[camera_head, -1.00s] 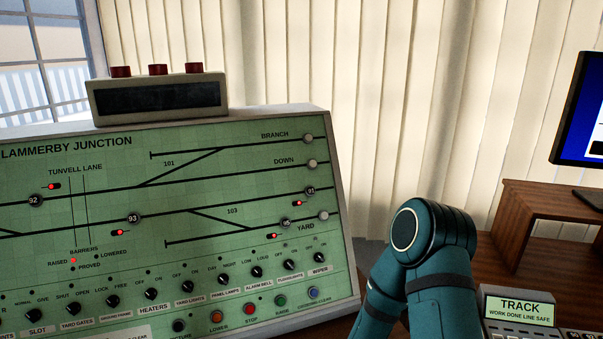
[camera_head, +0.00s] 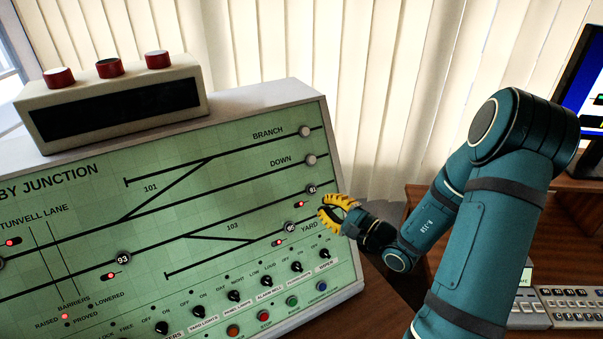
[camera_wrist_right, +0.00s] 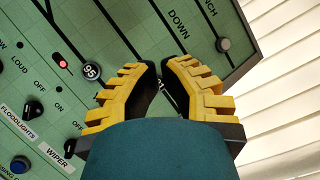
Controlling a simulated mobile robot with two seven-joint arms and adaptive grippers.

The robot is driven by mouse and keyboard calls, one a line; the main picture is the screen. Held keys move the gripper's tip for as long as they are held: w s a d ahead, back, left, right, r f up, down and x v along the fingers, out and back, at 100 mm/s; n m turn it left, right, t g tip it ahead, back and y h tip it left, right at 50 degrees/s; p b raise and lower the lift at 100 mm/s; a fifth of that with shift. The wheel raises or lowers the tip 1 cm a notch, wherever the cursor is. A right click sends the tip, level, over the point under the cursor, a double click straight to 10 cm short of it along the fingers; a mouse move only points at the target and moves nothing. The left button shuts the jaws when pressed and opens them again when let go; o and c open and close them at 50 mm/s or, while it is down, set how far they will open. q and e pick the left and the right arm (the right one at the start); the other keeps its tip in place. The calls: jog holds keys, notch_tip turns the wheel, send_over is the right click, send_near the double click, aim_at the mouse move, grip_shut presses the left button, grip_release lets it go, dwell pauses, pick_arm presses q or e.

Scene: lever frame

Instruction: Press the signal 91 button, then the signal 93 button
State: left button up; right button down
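The signal 91 button (camera_head: 312,189) is a small dark round knob near the right end of the green panel, on a black track line. The signal 93 button (camera_head: 123,258) sits further left and lower, on the same panel. My right gripper (camera_head: 325,212) has yellow ridged fingers and is in front of the panel's right edge, just below and right of the 91 button. In the right wrist view my right gripper (camera_wrist_right: 166,64) points at the panel with a narrow gap between its fingertips. I cannot tell whether it touches. My left gripper is out of view.
The green panel (camera_head: 230,180) has another numbered button (camera_head: 290,228) close below 91, with knobs and coloured buttons along the bottom. A desk with a keypad (camera_head: 575,305) is at right.

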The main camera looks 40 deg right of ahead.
aim_at(312, 190)
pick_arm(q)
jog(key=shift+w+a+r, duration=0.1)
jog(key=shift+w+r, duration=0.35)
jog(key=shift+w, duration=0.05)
pick_arm(e)
jog(key=d+r+h, duration=0.1)
jog(key=d+r+m+t+h, duration=0.1)
jog(key=d, duration=0.1)
jog(key=shift+w+r, duration=0.2)
jog(key=shift+r, duration=0.15)
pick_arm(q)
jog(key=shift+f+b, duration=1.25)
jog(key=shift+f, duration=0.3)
pick_arm(e)
jog(key=shift+w+d+f, duration=0.1)
jog(key=shift+w+f, duration=0.6)
jog(key=shift+w, duration=0.6)
jog(key=shift+w+d+f, duration=0.15)
jog(key=shift+w+f, duration=0.5)
jog(key=shift+w, duration=0.7)
jog(key=shift+w+d+f, duration=0.1)
jog(key=shift+w+f, duration=0.6)
jog(key=shift+w, duration=0.6)
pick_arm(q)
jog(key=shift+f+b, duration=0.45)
pick_arm(e)
jog(key=shift+w+f, duration=0.25)
jog(key=shift+w, duration=0.15)
